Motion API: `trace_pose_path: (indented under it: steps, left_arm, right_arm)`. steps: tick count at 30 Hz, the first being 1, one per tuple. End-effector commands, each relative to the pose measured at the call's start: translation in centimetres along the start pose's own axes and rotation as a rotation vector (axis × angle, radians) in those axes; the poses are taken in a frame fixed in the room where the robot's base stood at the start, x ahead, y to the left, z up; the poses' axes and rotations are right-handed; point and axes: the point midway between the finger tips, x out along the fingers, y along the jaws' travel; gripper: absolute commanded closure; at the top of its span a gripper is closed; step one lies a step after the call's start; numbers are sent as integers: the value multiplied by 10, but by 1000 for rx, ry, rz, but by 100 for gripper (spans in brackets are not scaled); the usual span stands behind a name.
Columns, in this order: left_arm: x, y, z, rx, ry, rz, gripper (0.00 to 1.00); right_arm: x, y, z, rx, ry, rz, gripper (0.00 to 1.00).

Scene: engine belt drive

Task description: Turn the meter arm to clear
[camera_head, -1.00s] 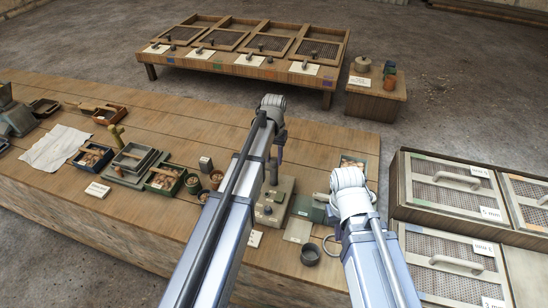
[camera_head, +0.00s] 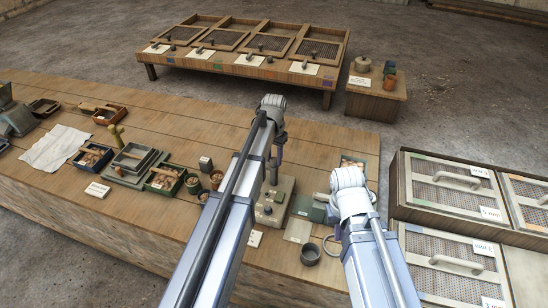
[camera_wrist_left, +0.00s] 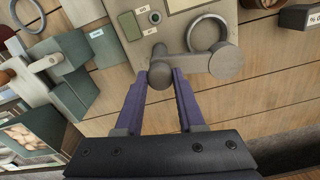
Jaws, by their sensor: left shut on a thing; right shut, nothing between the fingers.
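The meter is a beige box (camera_head: 274,204) on the table in front of my left arm. In the left wrist view its face (camera_wrist_left: 186,6) shows a dark round button and a green patch. Its grey meter arm (camera_wrist_left: 193,66) runs from a round pivot (camera_wrist_left: 227,62) at the right to a round knob at the left end. My left gripper (camera_wrist_left: 160,78) is shut on that knob, with one purple finger on each side. The left fingers are hard to make out in the head view. My right arm is beside the meter, but its gripper is hidden from view.
A metal ring (camera_wrist_left: 206,22) lies by the pivot. A dark cup (camera_head: 310,254) and a green block (camera_head: 309,207) are right of the meter. Small pots (camera_head: 193,183) and trays (camera_head: 163,180) stand to its left. Mesh-fronted cases (camera_head: 455,185) are at the far right.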

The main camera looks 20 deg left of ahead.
Motion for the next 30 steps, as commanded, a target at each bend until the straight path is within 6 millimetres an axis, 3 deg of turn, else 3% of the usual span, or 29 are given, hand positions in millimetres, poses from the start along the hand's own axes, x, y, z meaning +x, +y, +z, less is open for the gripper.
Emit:
trace_pose_path:
  steps: [30]
  left_arm:
    - [0,0,0,961,0,0,100]
  right_arm:
    - [0,0,0,0,0,0,100]
